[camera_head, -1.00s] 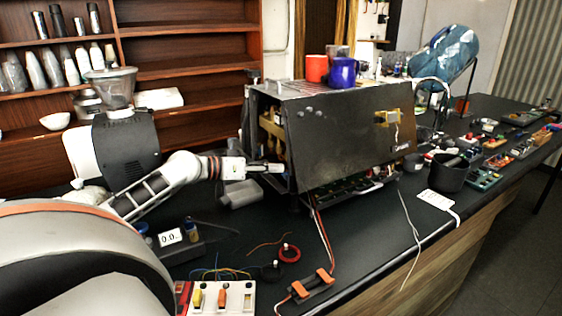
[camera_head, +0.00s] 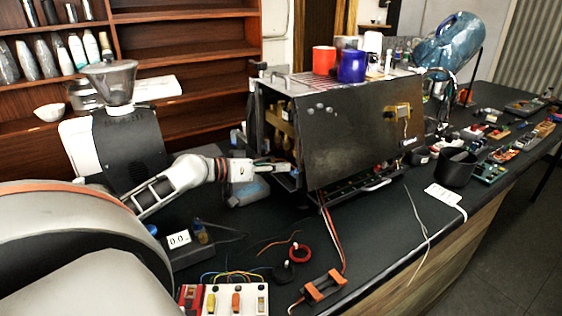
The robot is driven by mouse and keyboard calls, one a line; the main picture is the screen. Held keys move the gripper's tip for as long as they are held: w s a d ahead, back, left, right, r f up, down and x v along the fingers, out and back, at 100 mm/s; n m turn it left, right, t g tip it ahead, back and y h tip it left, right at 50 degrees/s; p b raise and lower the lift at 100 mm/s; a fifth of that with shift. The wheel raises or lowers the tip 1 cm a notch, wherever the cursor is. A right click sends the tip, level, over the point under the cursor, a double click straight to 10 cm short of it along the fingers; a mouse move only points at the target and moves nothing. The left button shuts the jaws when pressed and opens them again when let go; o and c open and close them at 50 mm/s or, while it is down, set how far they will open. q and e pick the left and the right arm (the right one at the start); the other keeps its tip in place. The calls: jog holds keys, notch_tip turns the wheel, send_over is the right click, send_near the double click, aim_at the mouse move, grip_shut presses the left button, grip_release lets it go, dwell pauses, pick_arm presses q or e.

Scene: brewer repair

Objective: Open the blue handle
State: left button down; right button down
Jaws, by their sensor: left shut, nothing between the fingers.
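The brewer (camera_head: 350,130) is a boxy machine with a large dark front panel and an open left side showing brass-coloured parts inside. My left gripper (camera_head: 286,168) is at the lower left edge of the brewer, its fingers shut and empty. A small blue spot shows close by the fingertips; I cannot tell whether it is the blue handle or whether the fingers touch it. No blue handle shows clearly elsewhere on the brewer. My right gripper is not in view.
A red mug (camera_head: 323,60) and a blue mug (camera_head: 352,67) stand on the brewer. A grinder (camera_head: 130,145) stands behind my left arm. A grey rounded object (camera_head: 246,192) lies under the gripper. Wires, a red ring (camera_head: 300,253) and an orange-ended holder (camera_head: 325,287) lie in front.

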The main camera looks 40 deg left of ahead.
pick_arm(q)
jog(key=shift+d, duration=0.1)
dwell(0.3)
jog(key=v, duration=1.2)
jog(key=shift+s+f, duration=0.1)
jog(key=shift+f, duration=0.05)
